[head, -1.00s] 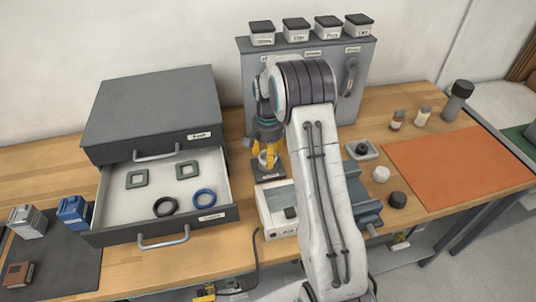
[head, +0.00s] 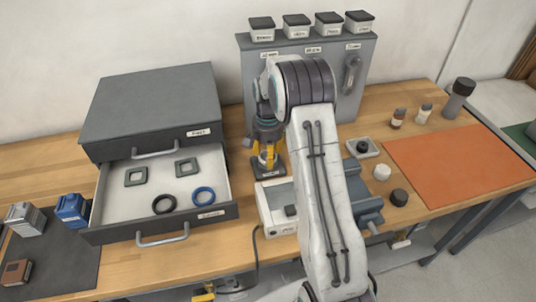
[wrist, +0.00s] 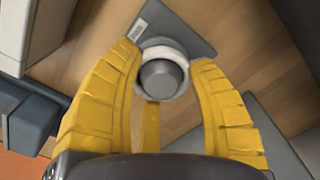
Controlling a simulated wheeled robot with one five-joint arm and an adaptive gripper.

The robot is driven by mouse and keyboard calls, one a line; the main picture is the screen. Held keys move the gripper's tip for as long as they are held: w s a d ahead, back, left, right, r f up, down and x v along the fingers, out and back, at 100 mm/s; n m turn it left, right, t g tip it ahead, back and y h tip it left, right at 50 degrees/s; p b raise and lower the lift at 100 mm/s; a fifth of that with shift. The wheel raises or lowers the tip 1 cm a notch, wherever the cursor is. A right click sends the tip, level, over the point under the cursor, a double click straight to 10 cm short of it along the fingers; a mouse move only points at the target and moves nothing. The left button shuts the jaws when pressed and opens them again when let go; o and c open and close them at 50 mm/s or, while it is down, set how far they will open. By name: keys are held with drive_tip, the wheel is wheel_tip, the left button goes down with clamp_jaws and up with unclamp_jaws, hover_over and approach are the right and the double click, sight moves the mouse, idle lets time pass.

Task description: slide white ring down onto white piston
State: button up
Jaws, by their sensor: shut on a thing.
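My gripper (wrist: 163,72) has yellow fingers shut on the white ring (wrist: 180,58), one on each side. In the wrist view the ring surrounds the round grey-looking top of the piston (wrist: 160,78). The piston stands on a dark labelled base plate (wrist: 190,28). How far down the ring sits is hard to tell from above. In the head view my gripper (head: 266,158) is over the same base plate (head: 274,172), behind my arm's raised links. The fingers cover most of the ring and piston there.
A grey panel cabinet (head: 250,85) stands close behind the gripper. An open drawer (head: 115,206) with gaskets and rings is at the left. A white and grey-blue machine (head: 275,215) is in front. An orange mat (head: 450,168) lies at the right with clear room.

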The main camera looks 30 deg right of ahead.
drive_tip(key=shift+f+b, duration=0.45)
drive_tip(key=shift+f, duration=0.25)
drive_tip(key=o, duration=1.3)
drive_tip(key=shift+r, duration=0.15)
drive_tip(key=shift+r+p, duration=3.25)
drive_tip(key=shift+r, duration=1.2)
